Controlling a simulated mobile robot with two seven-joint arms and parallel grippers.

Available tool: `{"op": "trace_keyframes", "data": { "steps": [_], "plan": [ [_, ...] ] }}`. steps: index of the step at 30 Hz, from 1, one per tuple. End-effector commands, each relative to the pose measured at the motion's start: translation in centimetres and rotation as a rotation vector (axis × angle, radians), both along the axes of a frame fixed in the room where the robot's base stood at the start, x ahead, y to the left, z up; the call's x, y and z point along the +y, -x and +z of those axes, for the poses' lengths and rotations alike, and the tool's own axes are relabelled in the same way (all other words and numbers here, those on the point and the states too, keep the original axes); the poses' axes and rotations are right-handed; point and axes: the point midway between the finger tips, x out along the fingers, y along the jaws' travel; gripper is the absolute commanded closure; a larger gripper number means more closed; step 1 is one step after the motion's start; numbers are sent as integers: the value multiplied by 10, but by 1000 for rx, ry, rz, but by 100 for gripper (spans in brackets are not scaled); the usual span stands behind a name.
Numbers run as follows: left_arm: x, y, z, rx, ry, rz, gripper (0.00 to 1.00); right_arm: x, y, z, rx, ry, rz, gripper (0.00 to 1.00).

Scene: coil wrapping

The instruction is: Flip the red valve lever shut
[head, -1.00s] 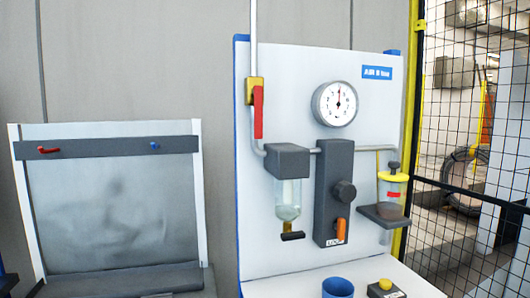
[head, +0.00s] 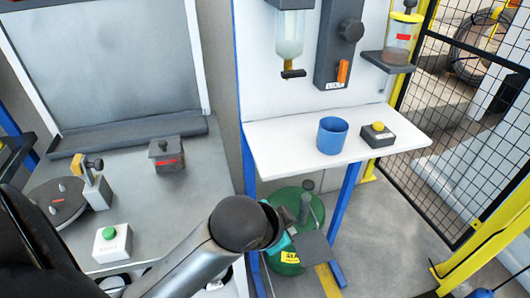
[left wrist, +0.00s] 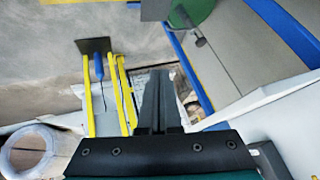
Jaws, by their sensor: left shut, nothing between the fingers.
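The red valve lever shows in neither current view; the upper part of the white panel (head: 262,75), with the gauge and pipe, is outside the head frame. My left gripper (head: 303,244) is low in the head view, beyond the dark round arm joint and in front of the green tank (head: 290,204). In the left wrist view its dark fingers (left wrist: 160,88) are together, with nothing visible between them. It is well below the panel's fittings and apart from them. My right gripper is not in view.
A white shelf (head: 285,146) holds a blue cup (head: 332,135) and a yellow-button box (head: 378,134). A grey bench (head: 185,205) at left carries a green-button box (head: 112,242) and a dark box (head: 167,154). A mesh fence (head: 455,130) closes off the right.

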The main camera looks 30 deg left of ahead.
Motion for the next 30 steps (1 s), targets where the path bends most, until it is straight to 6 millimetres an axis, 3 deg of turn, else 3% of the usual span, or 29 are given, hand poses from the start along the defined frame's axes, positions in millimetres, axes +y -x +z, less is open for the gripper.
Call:
{"op": "trace_keyframes", "data": {
  "steps": [1,6,15,19,24,30],
  "plan": [
    [2,-19,21,-61,-40,-46,100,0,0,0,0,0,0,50],
    [10,-69,87,-237,-182,-187,100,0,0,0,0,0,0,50],
    [36,-123,220,-499,-495,-344,100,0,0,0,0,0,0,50],
    [53,-131,280,-589,-643,-369,100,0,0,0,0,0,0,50],
    [78,-127,357,-681,-832,-364,100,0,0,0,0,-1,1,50],
    [105,-110,425,-742,-993,-326,100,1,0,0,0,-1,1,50]
  ]
}}
